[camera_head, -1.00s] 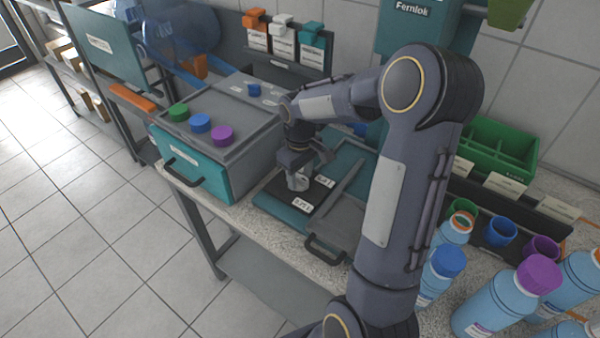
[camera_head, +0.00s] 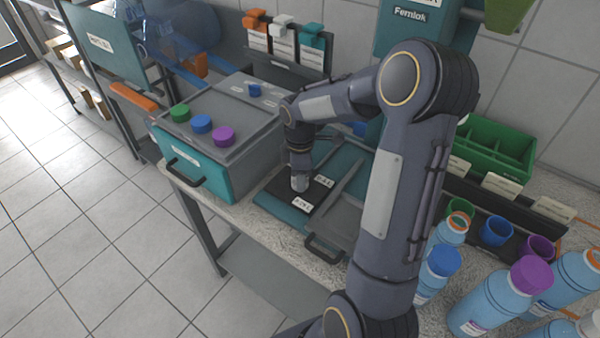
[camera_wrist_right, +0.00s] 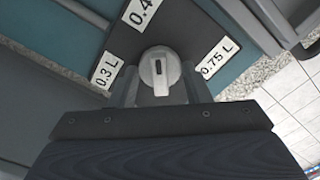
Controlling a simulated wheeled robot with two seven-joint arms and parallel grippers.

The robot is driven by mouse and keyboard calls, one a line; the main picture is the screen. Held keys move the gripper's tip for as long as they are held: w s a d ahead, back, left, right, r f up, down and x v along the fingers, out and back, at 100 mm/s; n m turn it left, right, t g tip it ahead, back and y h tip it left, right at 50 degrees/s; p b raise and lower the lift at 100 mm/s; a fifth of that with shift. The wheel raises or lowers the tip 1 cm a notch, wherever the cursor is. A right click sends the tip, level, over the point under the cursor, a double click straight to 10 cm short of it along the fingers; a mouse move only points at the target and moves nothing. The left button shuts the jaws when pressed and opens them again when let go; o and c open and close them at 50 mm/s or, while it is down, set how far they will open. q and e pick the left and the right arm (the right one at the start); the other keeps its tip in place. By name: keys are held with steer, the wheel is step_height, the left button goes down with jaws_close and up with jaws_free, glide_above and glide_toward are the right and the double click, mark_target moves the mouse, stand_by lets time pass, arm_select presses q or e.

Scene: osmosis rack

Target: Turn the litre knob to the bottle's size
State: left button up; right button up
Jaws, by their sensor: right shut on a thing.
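The litre knob (camera_wrist_right: 160,72) is a grey round dial with a raised grip and a dark mark, on a black plate (camera_wrist_right: 185,32). The mark points roughly toward the top of the wrist view. Around it are white labels: 0.3 L (camera_wrist_right: 106,70), one partly cut off starting with 0.4 (camera_wrist_right: 140,12), and 0.75 L (camera_wrist_right: 217,57). My right gripper (camera_wrist_right: 160,85) is shut on the knob, one finger on each side. In the head view, the knob (camera_head: 300,183) shows below my right gripper (camera_head: 300,172). My left gripper is out of view.
Blue bottles with coloured caps, including a purple-capped one (camera_head: 490,303) and a blue-capped one (camera_head: 436,275), stand at the right. A teal-fronted box (camera_head: 205,175) with coloured knobs is left of the plate. A green tray (camera_head: 495,150) is behind.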

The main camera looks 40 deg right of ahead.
steer(key=shift+n, duration=0.5)
steer(key=o, duration=1)
step_height(320, 180, up, 8)
steer(key=shift+f, duration=0.25)
steer(key=shift+r, duration=0.2)
